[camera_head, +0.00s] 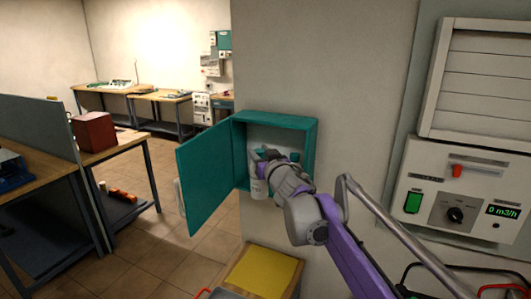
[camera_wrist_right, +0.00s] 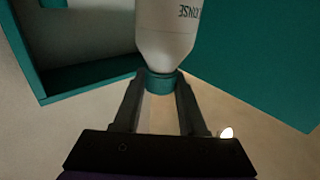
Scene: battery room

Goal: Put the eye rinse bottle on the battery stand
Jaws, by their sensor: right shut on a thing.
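The battery stand cannot be identified for certain. My left gripper is not in view.
The teal cabinet (camera_head: 310,135) has its door (camera_head: 208,180) swung open to the left. A low wooden table with a yellow top (camera_head: 264,270) stands below. A panel with a dial (camera_head: 455,205) is at right. Benches, one with a red box (camera_head: 94,132), stand at left.

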